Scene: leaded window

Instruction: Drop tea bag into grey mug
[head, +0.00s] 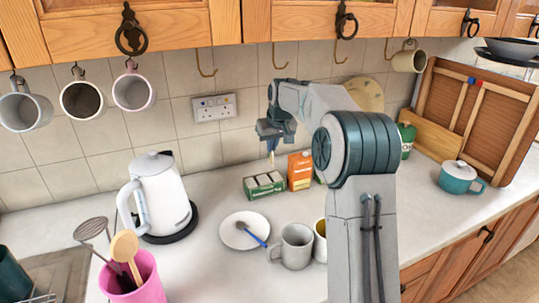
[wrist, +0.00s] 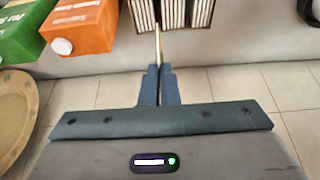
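My gripper (head: 271,149) is above the green tea box (head: 263,184), near the tiled wall. In the wrist view the fingers (wrist: 158,72) are closed on a thin pale tea bag (wrist: 158,42), seen edge-on and sticking out past the tips. It also shows as a small pale piece below the fingers in the head view (head: 271,159). The open tea box (wrist: 172,14) shows rows of pale packets, just beyond the tea bag. The grey mug (head: 292,246) stands upright on the counter in front; its inside is only partly seen.
A mug with a yellow inside (head: 320,241) stands beside the grey mug, partly behind my arm. A white saucer (head: 238,232) holds a blue spoon. A white kettle (head: 160,195) stands left. An orange carton (head: 300,170) is right of the tea box. Mugs hang above.

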